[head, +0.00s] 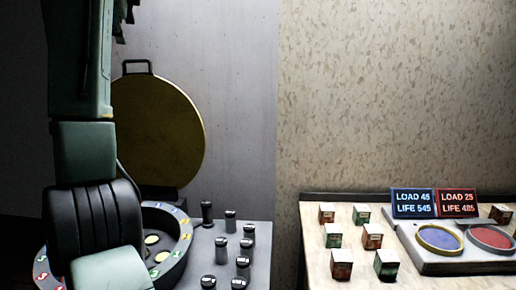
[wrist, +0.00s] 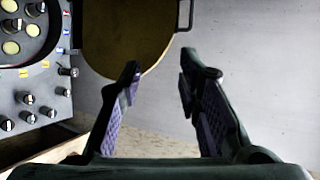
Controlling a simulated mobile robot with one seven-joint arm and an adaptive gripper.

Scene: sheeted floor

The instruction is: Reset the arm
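My gripper (wrist: 160,68) is open in the wrist view, with its two purple-padded fingers apart and nothing between them. Beyond the fingers are a gold disc and a plain grey wall. My arm runs up the left side of the head view and out of its top edge. The gripper itself cannot be made out clearly there.
A gold disc (head: 160,130) with a handle stands behind a round dial (head: 178,270) and several black-and-silver knobs (head: 221,249). At right, a table (head: 312,262) holds several small boxes (head: 373,236), a two-pan device (head: 470,266), and blue (head: 412,203) and red (head: 457,203) displays.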

